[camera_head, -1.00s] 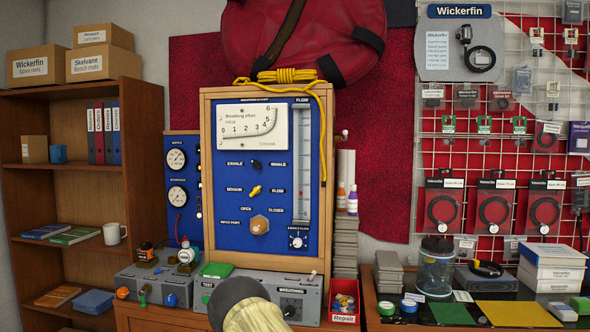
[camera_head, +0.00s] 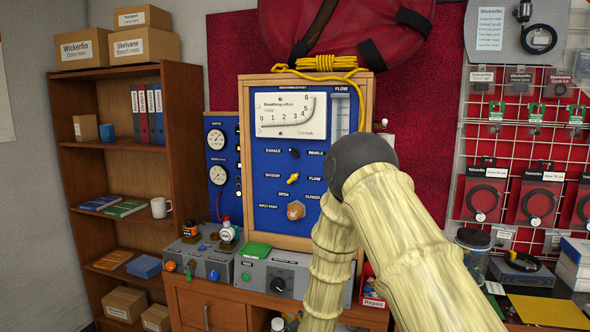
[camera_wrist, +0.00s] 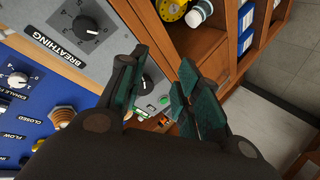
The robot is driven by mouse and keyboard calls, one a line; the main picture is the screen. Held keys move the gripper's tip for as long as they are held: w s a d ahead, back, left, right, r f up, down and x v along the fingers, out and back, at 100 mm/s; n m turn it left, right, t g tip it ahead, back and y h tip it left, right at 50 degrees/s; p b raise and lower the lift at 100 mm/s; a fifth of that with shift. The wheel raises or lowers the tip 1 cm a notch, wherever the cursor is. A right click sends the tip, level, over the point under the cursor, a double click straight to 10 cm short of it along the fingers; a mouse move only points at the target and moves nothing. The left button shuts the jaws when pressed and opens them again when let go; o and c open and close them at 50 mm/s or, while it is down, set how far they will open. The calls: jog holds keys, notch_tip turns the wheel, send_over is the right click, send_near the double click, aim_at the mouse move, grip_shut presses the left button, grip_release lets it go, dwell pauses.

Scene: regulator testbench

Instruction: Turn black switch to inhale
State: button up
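The black switch (camera_head: 294,153) sits on the upper part of the blue panel (camera_head: 265,215) in the head view, between the labels EXHALE at left and INHALE at right. It is too small to tell surely which way it points. It is not in the wrist view. My gripper (camera_wrist: 157,85) is open and empty in the wrist view, with its dark green pads apart. It hangs near the grey BREATHING box (camera_wrist: 45,20) and the lower panel edge, away from the switch. In the head view my arm hides the panel's right side, and the fingers are not visible.
A yellow switch (camera_head: 292,177) and an orange knob (camera_head: 295,210) lie below the black switch. The grey box with knobs (camera_head: 278,285) stands under the panel. The shelf (camera_head: 120,175) is at left and a pegboard of goods at right.

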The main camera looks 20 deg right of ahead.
jog(key=w+d+r+t+h+p, duration=0.1)
jog(key=w+r, duration=0.3)
jog(key=r, duration=0.4)
jog(key=w+r+n+t+p, duration=0.1)
jog(key=w+r+t, duration=0.15)
jog(key=r, duration=0.55)
jog(key=w+d+r+t+h+p, duration=0.1)
jog(key=w+r, duration=0.4)
jog(key=r, duration=0.3)
jog(key=t+h+p, duration=0.3)
send_near(294, 155)
jog(key=p+x, duration=0.2)
jog(key=x, duration=0.1)
jog(key=p+x, duration=0.2)
jog(key=x, duration=0.2)
jog(key=shift+w+d+r, duration=0.15)
jog(key=shift+d+r, duration=0.05)
jog(key=shift+r, duration=0.1)
jog(key=shift+w+d+p, duration=0.2)
jog(key=shift+w+p, duration=0.25)
jog(key=shift+w, duration=0.2)
grip_shut()
